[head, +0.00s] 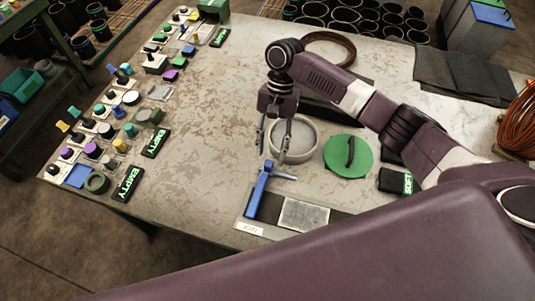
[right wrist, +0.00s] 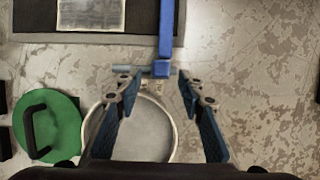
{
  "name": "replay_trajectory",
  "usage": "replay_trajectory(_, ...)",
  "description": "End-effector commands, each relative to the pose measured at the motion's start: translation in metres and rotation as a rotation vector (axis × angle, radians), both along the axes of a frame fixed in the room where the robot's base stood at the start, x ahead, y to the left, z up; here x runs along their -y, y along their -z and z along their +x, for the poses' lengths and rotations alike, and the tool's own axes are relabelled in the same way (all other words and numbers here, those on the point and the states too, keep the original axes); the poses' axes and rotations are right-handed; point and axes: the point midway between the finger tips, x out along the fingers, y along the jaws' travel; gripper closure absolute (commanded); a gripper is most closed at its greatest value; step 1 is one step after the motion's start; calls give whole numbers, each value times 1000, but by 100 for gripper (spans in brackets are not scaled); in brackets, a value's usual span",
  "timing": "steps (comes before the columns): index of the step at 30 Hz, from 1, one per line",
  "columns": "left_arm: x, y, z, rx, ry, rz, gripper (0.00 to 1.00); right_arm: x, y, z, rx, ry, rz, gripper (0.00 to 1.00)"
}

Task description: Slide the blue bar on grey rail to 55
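The blue bar (head: 256,194) lies at the left end of a dark board on the table. It also shows in the right wrist view (right wrist: 166,30), with a blue block at its near end. A short grey rail (head: 285,177) crosses at that block and sticks out on both sides in the right wrist view (right wrist: 121,69). I cannot read any scale numbers. My right gripper (head: 273,146) is above the table by the bar's block end. Its fingers (right wrist: 161,88) are spread on either side of the block, with nothing between them that they grip. My left gripper does not show.
A round pale dish (head: 294,139) and a green disc with a black handle (head: 350,157) stand close to the gripper. A metal plate (head: 305,215) lies on the board. Several knobs and small parts line the left edge. The table's middle left is clear.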

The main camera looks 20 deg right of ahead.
Motion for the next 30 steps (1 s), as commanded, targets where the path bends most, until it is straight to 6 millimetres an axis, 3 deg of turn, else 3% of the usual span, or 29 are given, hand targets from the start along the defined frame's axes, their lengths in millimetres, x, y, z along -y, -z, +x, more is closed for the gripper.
replay_trajectory(5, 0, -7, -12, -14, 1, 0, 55, -6, 26, -10, -2, -1, -2, 64)
replay_trajectory(14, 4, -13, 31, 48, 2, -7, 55, -11, 48, -16, 1, -1, -1, 64)
replay_trajectory(20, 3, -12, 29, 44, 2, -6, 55, -11, 48, -16, 1, -1, 0, 64)
replay_trajectory(30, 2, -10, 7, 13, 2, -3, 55, -11, 48, -16, 1, -1, 0, 100)
